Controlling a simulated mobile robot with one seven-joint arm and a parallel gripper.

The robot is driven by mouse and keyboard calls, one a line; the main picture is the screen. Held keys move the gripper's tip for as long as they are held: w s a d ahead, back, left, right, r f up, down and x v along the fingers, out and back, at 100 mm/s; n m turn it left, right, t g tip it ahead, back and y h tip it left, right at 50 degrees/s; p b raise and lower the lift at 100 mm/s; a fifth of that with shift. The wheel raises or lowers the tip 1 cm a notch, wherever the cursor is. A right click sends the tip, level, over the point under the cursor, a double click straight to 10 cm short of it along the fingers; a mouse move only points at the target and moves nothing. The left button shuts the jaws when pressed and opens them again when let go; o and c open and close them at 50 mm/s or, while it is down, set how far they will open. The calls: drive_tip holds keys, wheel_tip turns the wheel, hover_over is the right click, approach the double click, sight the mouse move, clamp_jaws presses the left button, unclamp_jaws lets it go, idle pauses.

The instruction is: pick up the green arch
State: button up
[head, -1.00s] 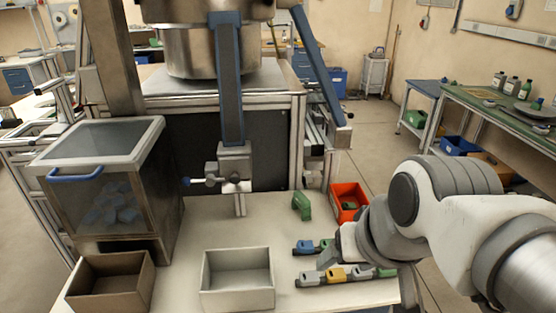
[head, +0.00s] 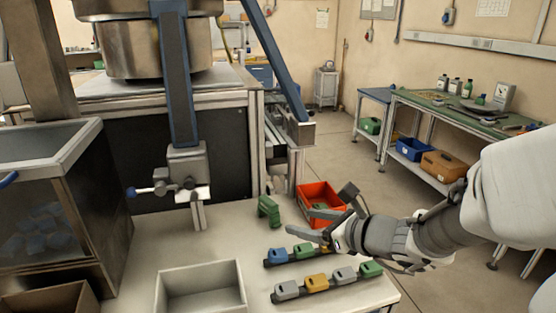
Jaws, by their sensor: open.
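The green arch (head: 268,210) stands on the light table, left of the red bin and behind the rows of coloured blocks. My gripper (head: 312,222) is to the right of the arch, in front of the red bin, with its fingers pointing left toward it. The fingers are apart and hold nothing. There is a gap between the fingertips and the arch. The gripper hides part of the red bin.
A red bin (head: 321,193) holds something green, partly hidden. Two dark strips with several coloured blocks (head: 317,282) lie at the front. A grey open box (head: 199,290) stands front left. A blue-grey post with a clamp (head: 187,170) hangs left of the arch.

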sight(269, 207)
drive_tip(key=shift+w+d+f+m+h, duration=0.35)
drive_tip(key=shift+w+f+m, duration=0.25)
drive_tip(key=shift+w+m, duration=0.2)
drive_tip(key=b+x, duration=0.2)
drive_tip(key=x, duration=0.8)
drive_tip(key=shift+w+a, duration=0.15)
drive_tip(key=shift+w, duration=0.3)
drive_tip(key=shift+w+r+x, duration=0.15)
drive_tip(key=shift+x, duration=1.35)
drive_tip(key=shift+w+r+x, duration=0.15)
drive_tip(key=shift+x, duration=1.4)
drive_tip(key=shift+t, duration=0.3)
drive_tip(key=shift+d, duration=0.2)
clamp_jaws()
